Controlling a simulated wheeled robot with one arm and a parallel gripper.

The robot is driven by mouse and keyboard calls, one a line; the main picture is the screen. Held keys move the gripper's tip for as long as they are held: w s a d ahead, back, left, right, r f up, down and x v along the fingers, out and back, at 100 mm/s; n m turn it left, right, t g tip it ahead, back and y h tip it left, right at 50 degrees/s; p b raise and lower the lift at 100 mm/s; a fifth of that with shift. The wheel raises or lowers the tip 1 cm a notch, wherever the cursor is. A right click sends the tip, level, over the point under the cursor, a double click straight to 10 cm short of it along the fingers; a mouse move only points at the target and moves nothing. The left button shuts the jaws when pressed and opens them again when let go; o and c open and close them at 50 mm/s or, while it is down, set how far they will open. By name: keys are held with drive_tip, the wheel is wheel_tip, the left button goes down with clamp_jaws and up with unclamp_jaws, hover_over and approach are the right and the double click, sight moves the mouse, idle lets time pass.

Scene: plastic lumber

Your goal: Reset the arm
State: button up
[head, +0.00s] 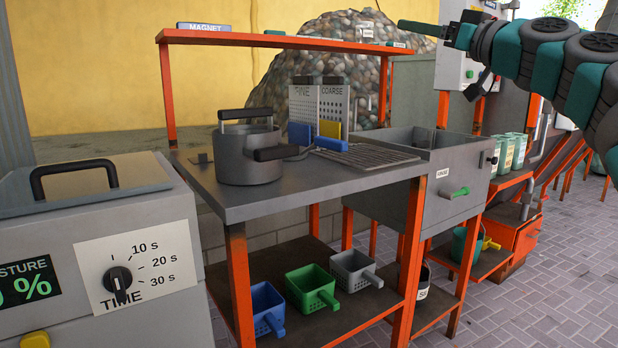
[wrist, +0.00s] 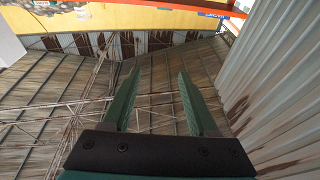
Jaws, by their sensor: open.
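My arm reaches in from the upper right of the head view, raised above the workbench level. My gripper (head: 425,29) points left near the top, with a green finger showing. It touches nothing that I can see. In the wrist view my gripper (wrist: 158,95) has its two green fingers apart with nothing between them. Behind them are roof panels and beams, and the wrist view looks tilted or upside down.
A grey bench (head: 300,190) holds a grey pot (head: 248,158) and the FINE and COARSE screens. Green, blue and grey baskets stand on its lower shelf (head: 340,318). A machine with a TIME dial (head: 118,280) stands at left. Brick paving (head: 560,270) at right is clear.

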drive_tip(key=s+a+f+g+b, duration=0.1)
drive_tip(key=s+a+f+g, duration=0.2)
drive_tip(key=a+f, duration=0.45)
drive_tip(key=s+a+f+g+b, duration=0.2)
drive_tip(key=a+f+g, duration=0.1)
drive_tip(key=a+f, duration=0.5)
drive_tip(key=s+a+f+g+h+b, duration=0.1)
drive_tip(key=s+f+g, duration=0.15)
drive_tip(key=f, duration=0.45)
drive_tip(key=s+a+f+g+h+b, duration=0.15)
drive_tip(key=s+f, duration=0.25)
drive_tip(key=f, duration=0.4)
drive_tip(key=s+a+f+g+h, duration=0.1)
drive_tip(key=s+a+f, duration=0.15)
drive_tip(key=f, duration=0.45)
drive_tip(key=s+d+f+m+g+h+b, duration=0.1)
drive_tip(key=s+d+f+m+g+h, duration=0.3)
drive_tip(key=s+f, duration=0.6)
drive_tip(key=s+d+f+g+h+b, duration=0.1)
drive_tip(key=s+d+f+b, duration=0.1)
drive_tip(key=s+d+f, duration=0.65)
drive_tip(key=s+d+f+m+g+h+b, duration=0.1)
drive_tip(key=s+d+f+m+g+h, duration=0.15)
drive_tip(key=s+f, duration=0.95)
wheel_tip(320, 180, up, 13)
drive_tip(key=w+p, duration=0.1)
drive_tip(key=p, duration=1.3)
drive_tip(key=shift+w+f+g+h, duration=0.2)
drive_tip(key=shift+w+g+h, duration=0.05)
drive_tip(key=shift+g+h, duration=0.15)
